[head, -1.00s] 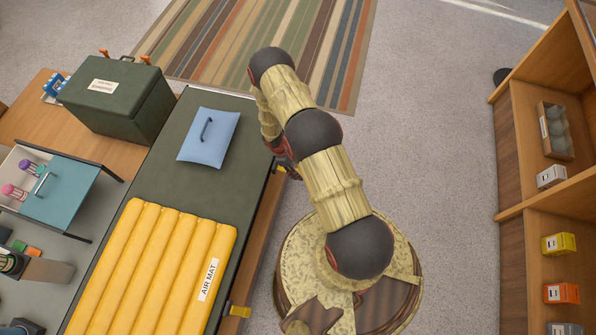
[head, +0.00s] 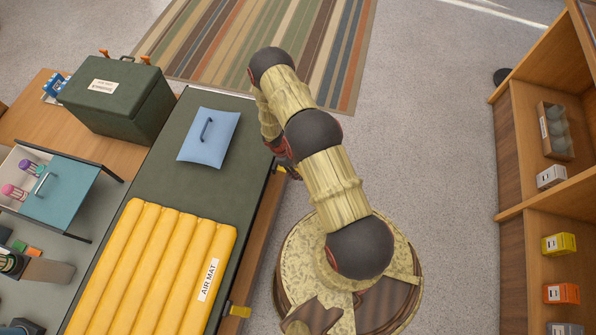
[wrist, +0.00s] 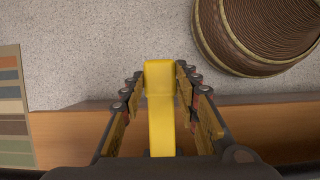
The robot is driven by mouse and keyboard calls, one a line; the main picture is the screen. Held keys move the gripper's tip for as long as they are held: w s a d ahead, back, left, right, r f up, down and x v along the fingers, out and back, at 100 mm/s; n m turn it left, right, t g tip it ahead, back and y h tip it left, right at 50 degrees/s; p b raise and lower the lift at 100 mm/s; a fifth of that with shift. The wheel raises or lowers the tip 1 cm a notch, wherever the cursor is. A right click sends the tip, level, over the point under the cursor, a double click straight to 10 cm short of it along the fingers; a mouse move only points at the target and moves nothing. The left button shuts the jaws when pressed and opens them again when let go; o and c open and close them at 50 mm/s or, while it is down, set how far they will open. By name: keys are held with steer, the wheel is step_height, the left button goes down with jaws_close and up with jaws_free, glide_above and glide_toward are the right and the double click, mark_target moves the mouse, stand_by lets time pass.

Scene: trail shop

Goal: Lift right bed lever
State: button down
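The bed (head: 165,125) has a dark green top and a wooden side. A yellow lever (wrist: 161,125) on its side stands between the two fingers of my gripper (wrist: 160,74) in the wrist view. The fingers are open on either side of it, with narrow gaps at the tips. In the head view my arm mostly hides the gripper, and only a small part of this lever (head: 294,173) shows past it. A second yellow lever (head: 240,311) sits farther along the same bed side, nearer the picture's bottom.
A yellow air mat (head: 155,270) and a blue pillow (head: 209,137) lie on the bed. A green box (head: 118,100) stands behind it on the left. A wooden shelf (head: 510,150) stands at the right. A striped rug (head: 335,50) lies beyond.

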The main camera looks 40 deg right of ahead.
steer(key=c, duration=1.7)
jaws_free()
steer(key=shift+w+a+r, duration=0.1)
steer(key=shift+w+a, duration=0.05)
steer(key=shift+w, duration=0.25)
steer(key=o, duration=0.4)
steer(key=shift+s, duration=0.3)
steer(key=v, duration=1.2)
steer(key=shift+c, duration=0.4)
